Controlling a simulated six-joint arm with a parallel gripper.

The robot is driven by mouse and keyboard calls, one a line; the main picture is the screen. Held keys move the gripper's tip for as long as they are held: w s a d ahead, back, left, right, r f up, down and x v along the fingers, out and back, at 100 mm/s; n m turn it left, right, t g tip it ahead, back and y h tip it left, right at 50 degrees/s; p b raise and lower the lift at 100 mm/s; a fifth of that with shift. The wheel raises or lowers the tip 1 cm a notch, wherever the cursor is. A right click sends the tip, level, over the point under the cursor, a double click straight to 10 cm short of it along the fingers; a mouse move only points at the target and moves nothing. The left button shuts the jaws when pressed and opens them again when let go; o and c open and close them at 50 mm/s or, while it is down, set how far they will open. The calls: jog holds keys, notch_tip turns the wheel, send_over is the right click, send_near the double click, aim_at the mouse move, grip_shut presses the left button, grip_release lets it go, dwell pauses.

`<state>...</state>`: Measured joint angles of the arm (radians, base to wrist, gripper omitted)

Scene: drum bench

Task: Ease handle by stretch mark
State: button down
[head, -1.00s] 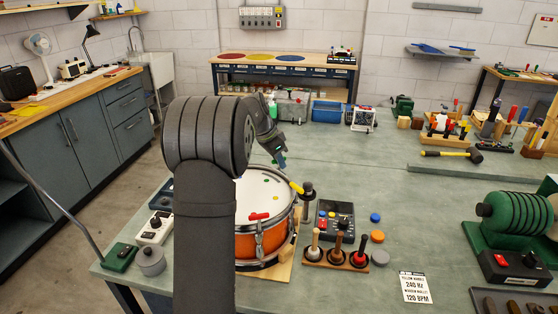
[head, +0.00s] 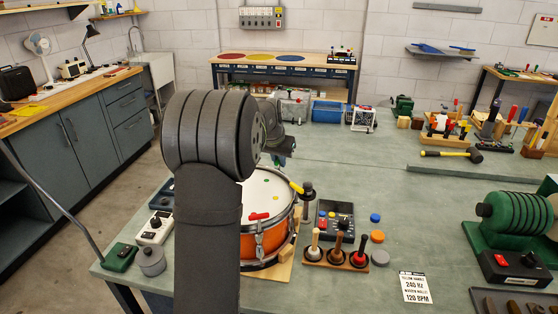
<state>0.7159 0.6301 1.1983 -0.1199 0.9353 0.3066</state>
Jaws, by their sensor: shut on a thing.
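The snare drum (head: 262,240) has an orange shell and a white head with small coloured dots. A red handle (head: 260,216) sits at its front rim and a yellow handle (head: 296,188) at its right rim. My gripper (head: 280,163) is at the far rim, away from both. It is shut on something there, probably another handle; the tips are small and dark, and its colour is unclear. My own arm hides the drum's left side. I cannot make out a stretch mark.
A card (head: 415,287) reads yellow handle, 240 Hz, wooden mallet, 120 BPM. A rack of mallets (head: 336,257) and a dark control box (head: 336,220) stand right of the drum. A black post (head: 307,205) stands close to its right rim.

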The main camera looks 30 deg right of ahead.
jog(key=shift+n, duration=0.3)
jog(key=c, duration=1.5)
grip_release()
jog(key=v, duration=1.7)
jog(key=shift+s+r, duration=0.15)
jog(key=shift+s, duration=0.1)
jog(key=x, duration=1.7)
jog(key=shift+w, duration=0.25)
